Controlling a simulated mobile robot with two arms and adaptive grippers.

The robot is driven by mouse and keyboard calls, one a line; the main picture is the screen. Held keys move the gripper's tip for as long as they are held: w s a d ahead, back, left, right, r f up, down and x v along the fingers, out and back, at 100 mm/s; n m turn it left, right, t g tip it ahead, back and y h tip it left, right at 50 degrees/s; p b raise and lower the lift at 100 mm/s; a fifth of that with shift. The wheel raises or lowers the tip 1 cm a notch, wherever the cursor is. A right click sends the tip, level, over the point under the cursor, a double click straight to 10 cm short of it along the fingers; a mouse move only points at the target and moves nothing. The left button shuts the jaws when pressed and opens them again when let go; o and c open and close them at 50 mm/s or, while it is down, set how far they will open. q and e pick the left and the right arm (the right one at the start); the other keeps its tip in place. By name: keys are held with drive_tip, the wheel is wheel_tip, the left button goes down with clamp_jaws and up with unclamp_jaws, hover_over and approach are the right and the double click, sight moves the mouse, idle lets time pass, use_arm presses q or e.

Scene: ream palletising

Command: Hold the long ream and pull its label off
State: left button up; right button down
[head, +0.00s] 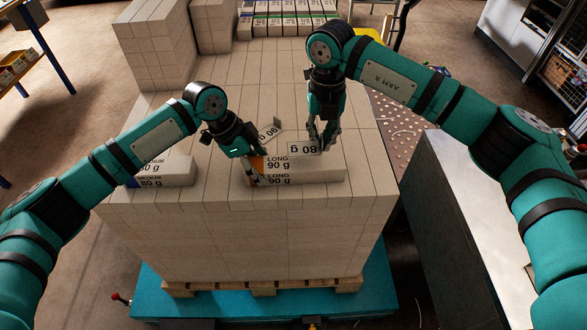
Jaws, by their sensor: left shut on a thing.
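The long ream (315,165), marked "LONG 90 g", lies on top of the pallet stack above another ream with the same marking (300,179). My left gripper (254,153) is at the left end of the long ream and is shut on it; its fingertips are partly hidden. A pale label marked "80 g" (304,148) shows upside down at the back of the ream. A tilted pale piece with upside-down print (269,132) stands behind my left gripper. My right gripper (325,146) points down beside the "80 g" label, its fingers slightly apart; contact is unclear.
Medium reams (170,172) lie at the left front of the stack. The wooden pallet (262,289) stands on a blue lift base (170,303). Taller ream stacks (160,40) rise at the back left. A grey metal cabinet (455,200) stands close on the right.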

drive_tip(key=shift+r, duration=0.15)
drive_tip(key=shift+r, duration=1.5)
use_arm(q)
drive_tip(key=o, duration=1.4)
drive_tip(key=shift+c, duration=0.2)
drive_tip(key=v, duration=1.2)
use_arm(e)
drive_tip(key=shift+s+f, duration=0.1)
